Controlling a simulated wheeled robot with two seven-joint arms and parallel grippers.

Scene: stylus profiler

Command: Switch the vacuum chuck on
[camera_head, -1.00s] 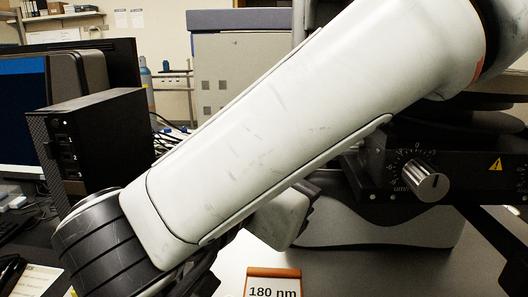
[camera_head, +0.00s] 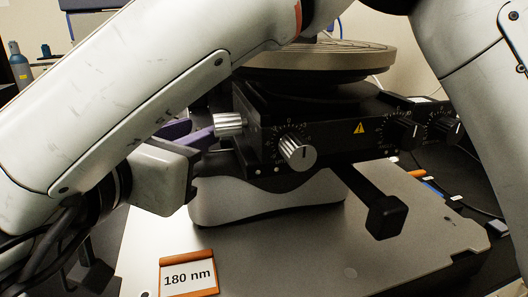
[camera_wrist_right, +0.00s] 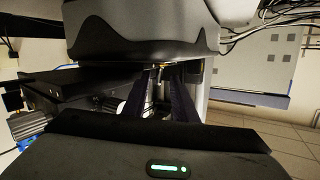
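The round chuck plate (camera_head: 320,62) sits on top of the black instrument stage in the head view. A ribbed silver knob (camera_head: 228,123) sticks out of the stage's left side. A silver pointer dial (camera_head: 297,151) and two black knobs (camera_head: 405,131) are on the front; their lettering is too small to read. My right gripper (camera_head: 203,132) has purple fingers that reach toward the left-side knob; I cannot tell whether they touch it. In the right wrist view the dark fingers (camera_wrist_right: 160,80) stand apart beneath the instrument's dark body. My left gripper is out of view.
A "180 nm" card (camera_head: 188,276) in an orange holder lies on the grey base plate (camera_head: 330,255). A black lever end (camera_head: 386,216) juts out at the front. A tile floor (camera_wrist_right: 280,150) shows in the right wrist view. My right arm's links fill both sides of the head view.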

